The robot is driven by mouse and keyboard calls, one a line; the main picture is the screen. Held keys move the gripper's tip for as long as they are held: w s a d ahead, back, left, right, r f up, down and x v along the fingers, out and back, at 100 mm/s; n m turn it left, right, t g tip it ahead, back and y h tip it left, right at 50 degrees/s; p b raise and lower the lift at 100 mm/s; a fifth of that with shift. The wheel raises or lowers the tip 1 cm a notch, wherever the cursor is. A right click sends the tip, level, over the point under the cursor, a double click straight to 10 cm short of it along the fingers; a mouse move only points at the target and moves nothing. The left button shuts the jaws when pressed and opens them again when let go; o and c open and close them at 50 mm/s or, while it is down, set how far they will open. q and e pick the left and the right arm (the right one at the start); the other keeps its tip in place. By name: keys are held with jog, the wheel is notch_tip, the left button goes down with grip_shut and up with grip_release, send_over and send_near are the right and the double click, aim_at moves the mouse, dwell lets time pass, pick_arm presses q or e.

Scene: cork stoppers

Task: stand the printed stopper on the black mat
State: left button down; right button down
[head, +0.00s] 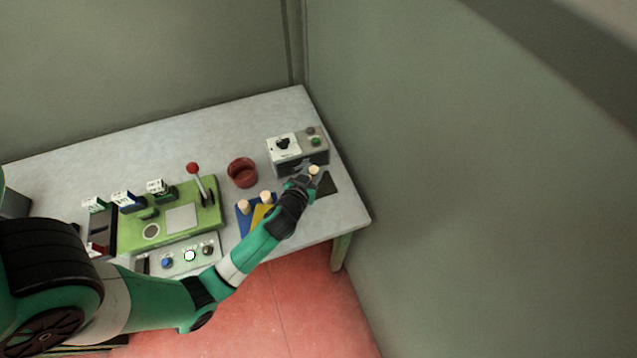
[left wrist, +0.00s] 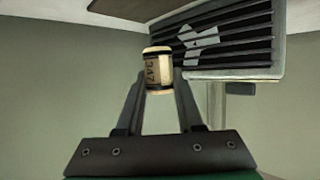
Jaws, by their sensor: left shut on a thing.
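The printed stopper (head: 314,170) is pale cork. The left wrist view shows it (left wrist: 158,72) with dark "347" lettering on its side, upright between the fingertips. My left gripper (head: 307,174) is shut on it. In the head view it is held at the upper left edge of the black mat (head: 328,185), which the gripper partly covers. I cannot tell how high above the mat it is. My right gripper is not in view.
A grey control box (head: 314,157) stands just behind the gripper. A red-brown cup (head: 242,172) and a green machine (head: 205,217) are to the left. The table's right edge is close.

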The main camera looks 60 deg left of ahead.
pick_arm(q)
jog(key=shift+w+f, duration=0.7)
jog(key=shift+f, duration=0.05)
jog(key=shift+w+f+b, duration=0.15)
jog(key=shift+f+b, duration=0.75)
jog(key=shift+f, duration=0.8)
jog(key=shift+f, duration=0.2)
jog(key=c, duration=0.5)
grip_release()
